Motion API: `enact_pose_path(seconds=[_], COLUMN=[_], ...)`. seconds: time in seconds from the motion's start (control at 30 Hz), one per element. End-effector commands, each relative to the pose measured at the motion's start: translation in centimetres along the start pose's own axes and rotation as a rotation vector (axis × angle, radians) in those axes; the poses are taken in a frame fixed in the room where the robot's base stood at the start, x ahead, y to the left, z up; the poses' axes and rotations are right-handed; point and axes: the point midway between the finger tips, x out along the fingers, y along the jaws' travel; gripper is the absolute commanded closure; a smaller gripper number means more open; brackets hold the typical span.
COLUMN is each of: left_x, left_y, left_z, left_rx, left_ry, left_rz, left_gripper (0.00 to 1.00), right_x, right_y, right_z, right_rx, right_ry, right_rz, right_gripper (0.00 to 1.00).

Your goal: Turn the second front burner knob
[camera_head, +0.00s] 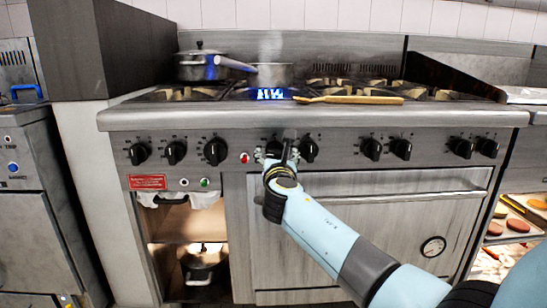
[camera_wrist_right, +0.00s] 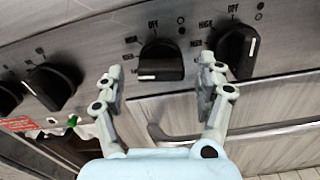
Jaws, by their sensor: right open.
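A row of black burner knobs runs along the steel stove's front panel. In the head view they include a left knob (camera_head: 138,154), a second knob (camera_head: 175,152), a third knob (camera_head: 215,151) and a knob (camera_head: 308,149) just right of my right gripper (camera_head: 282,158). In the right wrist view my right gripper (camera_wrist_right: 161,68) is open, its fingers on either side of a black knob (camera_wrist_right: 160,62). Another knob (camera_wrist_right: 238,52) is close to the right finger, and one (camera_wrist_right: 54,86) is to the left. I cannot tell whether the fingers touch a knob. The left gripper is out of view.
A wooden utensil (camera_head: 350,100) lies near the front edge. The oven handle (camera_head: 410,192) runs below the knobs.

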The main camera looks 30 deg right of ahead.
Motion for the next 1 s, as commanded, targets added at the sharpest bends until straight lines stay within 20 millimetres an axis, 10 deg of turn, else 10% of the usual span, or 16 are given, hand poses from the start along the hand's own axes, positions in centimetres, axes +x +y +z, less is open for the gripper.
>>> enact_pose_path(seconds=[0.53,1.0], left_x=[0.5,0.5], left_y=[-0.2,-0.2], left_z=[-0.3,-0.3], left_rx=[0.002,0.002], left_ry=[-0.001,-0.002], left_rz=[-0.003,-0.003], left_gripper=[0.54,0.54], right_x=[2.7,2.6], right_y=[0.0,0.0], right_z=[0.0,0.0], right_rx=[0.002,0.002], right_ry=[0.001,0.001], right_rz=[0.001,0.0], right_gripper=[0.29,0.82])
